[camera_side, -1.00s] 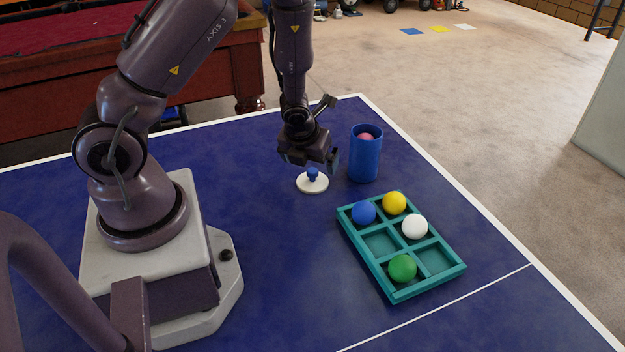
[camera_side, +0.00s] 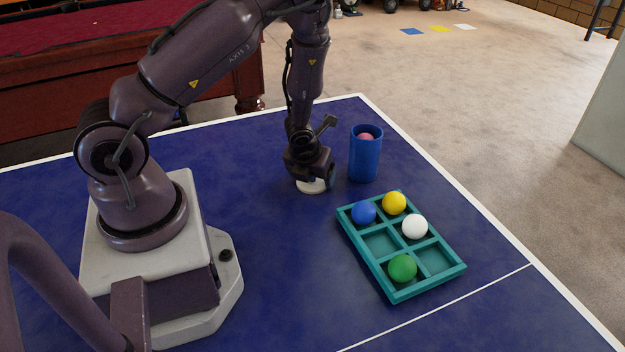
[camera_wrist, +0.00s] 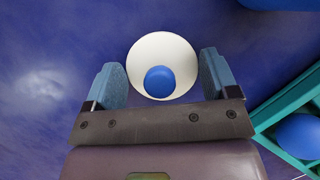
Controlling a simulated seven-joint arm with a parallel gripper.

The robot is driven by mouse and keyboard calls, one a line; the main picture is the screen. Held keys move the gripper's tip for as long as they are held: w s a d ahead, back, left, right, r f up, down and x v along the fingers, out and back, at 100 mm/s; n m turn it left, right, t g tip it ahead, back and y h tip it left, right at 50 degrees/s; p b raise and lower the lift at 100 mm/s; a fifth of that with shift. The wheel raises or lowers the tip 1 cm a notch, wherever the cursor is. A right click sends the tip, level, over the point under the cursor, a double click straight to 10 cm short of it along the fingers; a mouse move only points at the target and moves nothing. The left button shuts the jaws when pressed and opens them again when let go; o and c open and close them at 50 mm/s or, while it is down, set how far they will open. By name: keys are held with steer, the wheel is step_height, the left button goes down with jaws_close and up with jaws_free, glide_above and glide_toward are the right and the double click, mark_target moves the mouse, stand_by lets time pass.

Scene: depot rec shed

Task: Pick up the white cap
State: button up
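The white cap (camera_side: 312,187) is a flat white disc with a blue knob on top, lying on the blue table. In the side view my gripper (camera_side: 314,180) is low over it and hides the knob and most of the disc. In the wrist view the white cap (camera_wrist: 162,52) and its blue knob (camera_wrist: 159,82) show between my two blue fingertips. My gripper (camera_wrist: 165,78) is open, with a gap between each finger and the knob. I cannot tell the exact height of the fingertips above the table.
A blue cylinder (camera_side: 364,160) with a pink ball (camera_side: 366,138) inside stands close right of my gripper. A teal tray (camera_side: 396,297) with compartments holds blue, yellow, white and green balls at the front right.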

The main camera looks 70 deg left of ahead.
steer(key=shift+c, duration=1.3)
step_height(320, 180, up, 9)
steer(key=shift+r, duration=0.2)
step_height(320, 180, up, 15)
steer(key=w+d, duration=0.1)
steer(key=w, duration=1.1)
steer(key=shift+w+d+f, duration=0.1)
steer(key=shift+f, duration=2.8)
steer(key=shift+w+d+f, duration=0.1)
steer(key=shift+f, duration=2.8)
steer(key=shift+f, duration=0.15)
